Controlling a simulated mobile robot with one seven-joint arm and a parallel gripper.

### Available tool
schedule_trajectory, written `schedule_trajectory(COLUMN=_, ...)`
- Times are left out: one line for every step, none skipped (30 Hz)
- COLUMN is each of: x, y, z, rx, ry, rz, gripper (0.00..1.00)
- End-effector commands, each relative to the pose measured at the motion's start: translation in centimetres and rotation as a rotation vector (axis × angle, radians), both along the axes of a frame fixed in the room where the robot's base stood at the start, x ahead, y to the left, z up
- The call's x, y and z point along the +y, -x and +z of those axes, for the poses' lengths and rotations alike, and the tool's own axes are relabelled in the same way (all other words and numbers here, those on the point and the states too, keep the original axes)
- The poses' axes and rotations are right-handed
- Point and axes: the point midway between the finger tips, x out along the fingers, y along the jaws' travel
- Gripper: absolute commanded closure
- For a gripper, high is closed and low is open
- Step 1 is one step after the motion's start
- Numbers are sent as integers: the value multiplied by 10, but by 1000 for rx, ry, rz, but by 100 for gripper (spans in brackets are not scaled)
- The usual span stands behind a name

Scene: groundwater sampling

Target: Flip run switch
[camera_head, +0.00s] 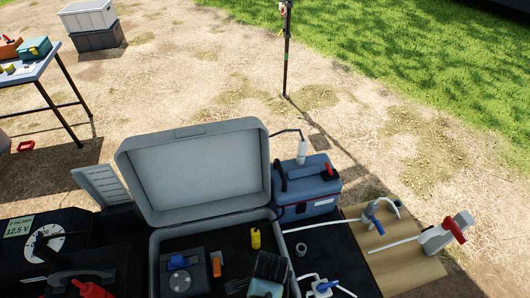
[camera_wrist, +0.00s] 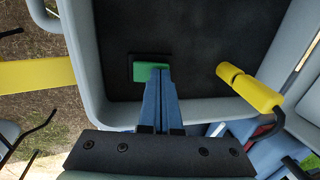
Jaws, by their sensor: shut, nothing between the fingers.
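A green rocker-like piece (camera_wrist: 149,71) on a small black plate shows in the wrist view, on a dark surface inside a grey rim; it looks like the run switch, but no label is readable. My gripper (camera_wrist: 160,74) is shut and empty. Its blue fingers reach up to the green piece and hide part of its right side; I cannot tell whether they touch it. In the head view, the open grey case (camera_head: 195,175) holds a dark control box (camera_head: 181,277) with a blue knob and an upright orange piece (camera_head: 216,267).
A yellow cylinder (camera_head: 256,238) stands near the case's right side. A blue-grey box (camera_head: 306,188) stands behind it, and a wooden board (camera_head: 405,258) with valve-like fittings lies right. A dial gauge (camera_head: 43,243) sits left. Open ground lies beyond.

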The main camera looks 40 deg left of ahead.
Motion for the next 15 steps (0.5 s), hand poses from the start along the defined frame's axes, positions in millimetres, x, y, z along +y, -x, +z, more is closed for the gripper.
schedule_trajectory(x=0, y=0, z=0, rx=0, ry=0, rz=0, gripper=100)
schedule_trajectory(x=0, y=0, z=0, rx=0, ry=0, rz=0, gripper=100)
schedule_trajectory(x=0, y=0, z=0, rx=-1, ry=-1, rz=0, gripper=100)
schedule_trajectory(x=0, y=0, z=0, rx=0, ry=0, rz=0, gripper=100)
schedule_trajectory(x=0, y=0, z=0, rx=-1, ry=-1, rz=0, gripper=100)
schedule_trajectory(x=0, y=0, z=0, rx=0, ry=0, rz=0, gripper=100)
schedule_trajectory(x=0, y=0, z=0, rx=0, ry=0, rz=0, gripper=100)
schedule_trajectory(x=0, y=0, z=0, rx=1, ry=2, rz=1, gripper=100)
schedule_trajectory(x=1, y=-1, z=-1, rx=4, ry=6, rz=1, gripper=100)
schedule_trajectory(x=2, y=-2, z=-1, rx=8, ry=11, rz=2, gripper=100)
schedule_trajectory(x=2, y=-2, z=-3, rx=16, ry=19, rz=3, gripper=100)
schedule_trajectory(x=4, y=-3, z=-5, rx=29, ry=35, rz=4, gripper=100)
schedule_trajectory(x=5, y=-4, z=-6, rx=39, ry=50, rz=4, gripper=100)
schedule_trajectory(x=3, y=-2, z=-6, rx=40, ry=46, rz=2, gripper=100)
schedule_trajectory(x=3, y=-1, z=-6, rx=39, ry=46, rz=1, gripper=100)
